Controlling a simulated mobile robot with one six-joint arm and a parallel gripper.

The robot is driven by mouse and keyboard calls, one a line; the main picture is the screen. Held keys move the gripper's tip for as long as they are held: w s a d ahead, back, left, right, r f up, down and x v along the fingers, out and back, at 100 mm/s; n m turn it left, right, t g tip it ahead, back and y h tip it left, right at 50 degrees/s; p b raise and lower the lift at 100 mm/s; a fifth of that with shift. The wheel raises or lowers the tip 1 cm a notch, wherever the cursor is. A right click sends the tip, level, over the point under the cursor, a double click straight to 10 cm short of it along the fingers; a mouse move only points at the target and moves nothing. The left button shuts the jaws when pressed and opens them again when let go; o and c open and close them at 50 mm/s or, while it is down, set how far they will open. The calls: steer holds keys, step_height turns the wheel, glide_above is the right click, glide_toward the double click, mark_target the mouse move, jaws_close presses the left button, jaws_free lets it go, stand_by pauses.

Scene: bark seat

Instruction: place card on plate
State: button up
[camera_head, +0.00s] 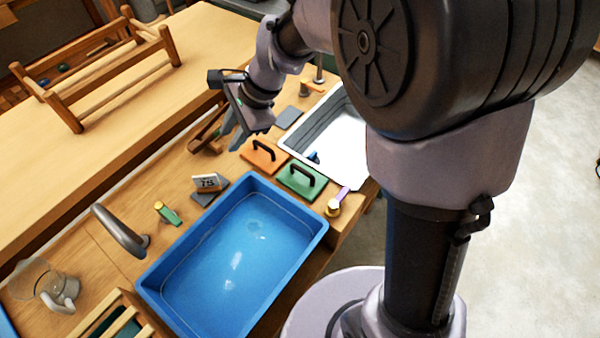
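A small white card (209,182) with dark marks like a number stands tilted behind the blue basin. A dark grey flat plate (203,199) lies at its foot; I cannot tell whether they touch. A second grey flat plate (288,117) lies farther back, left of the white basin. My gripper (237,142) points down over the counter, beyond the card and up and right of it in the picture, apart from it. Its fingers are small and partly overlapped, so their opening is unclear. No held thing can be made out.
A blue basin (318,231) and a white basin (345,165) take up the front edge. Orange (258,158) and green (291,184) handled blocks lie between. A faucet (118,230), a green-yellow item (168,213), a glass jug (38,278) and a wooden rack (75,118) stand around.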

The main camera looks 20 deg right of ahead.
steer(key=s+d+r+n+t+h, duration=0.1)
steer(key=s+d+r+n, duration=0.2)
steer(key=s, duration=0.4)
steer(key=s+d+r+n+t+h, duration=0.1)
steer(key=s+d+r+n, duration=0.2)
steer(key=s, duration=0.4)
steer(key=s+d+r+n+t+h, duration=0.1)
steer(key=s+d+r+n, duration=0.2)
steer(key=s, duration=0.5)
steer(key=shift+d+n+t, duration=0.4)
steer(key=shift+d+n, duration=0.2)
steer(key=shift+d, duration=0.4)
steer(key=shift+w, duration=0.1)
